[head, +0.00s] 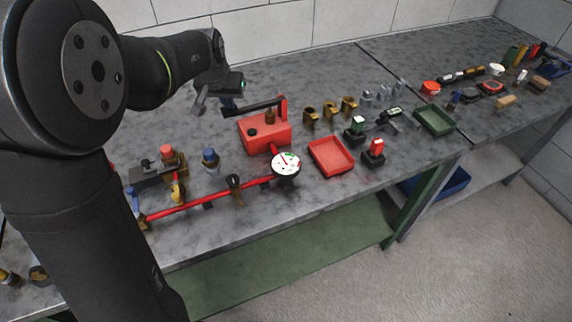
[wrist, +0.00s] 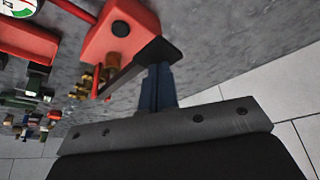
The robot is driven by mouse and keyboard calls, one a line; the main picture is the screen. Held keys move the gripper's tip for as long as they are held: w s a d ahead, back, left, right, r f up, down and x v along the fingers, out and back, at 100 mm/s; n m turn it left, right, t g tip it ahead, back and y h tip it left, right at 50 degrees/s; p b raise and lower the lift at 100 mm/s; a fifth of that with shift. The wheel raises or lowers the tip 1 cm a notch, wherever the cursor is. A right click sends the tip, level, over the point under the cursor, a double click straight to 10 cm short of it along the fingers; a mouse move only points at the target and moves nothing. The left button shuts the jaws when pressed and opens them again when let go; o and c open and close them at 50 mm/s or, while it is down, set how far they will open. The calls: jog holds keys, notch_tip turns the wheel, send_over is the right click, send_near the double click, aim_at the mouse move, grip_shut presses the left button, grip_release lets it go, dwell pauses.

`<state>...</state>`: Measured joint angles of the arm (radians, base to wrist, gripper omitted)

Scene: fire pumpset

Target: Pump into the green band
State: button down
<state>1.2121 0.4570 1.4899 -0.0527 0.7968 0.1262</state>
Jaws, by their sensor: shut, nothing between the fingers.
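The red pump box (head: 265,133) stands on the bench, with a black lever (head: 256,107) reaching left from its red upright. The pump box (wrist: 118,28) and lever (wrist: 128,70) also show in the wrist view. My gripper (head: 228,104) is shut and empty at the lever's free end; its fingers (wrist: 158,82) appear against or very near it, and I cannot tell whether they touch. The round white gauge (head: 286,163) sits in front of the pump, with green on its face. It is partly cut off in the wrist view (wrist: 20,7); the needle reading is unclear.
A red pipe (head: 205,199) with valves runs left from the gauge. A red tray (head: 331,156) lies right of it, with brass fittings (head: 330,110) behind. A green tray (head: 434,120) and small tools stand farther right. Bare bench lies behind the pump.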

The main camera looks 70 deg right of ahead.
aim_at(229, 113)
jog(key=shift+f, duration=2.85)
jog(key=shift+r, duration=2.9)
jog(key=shift+r, duration=3)
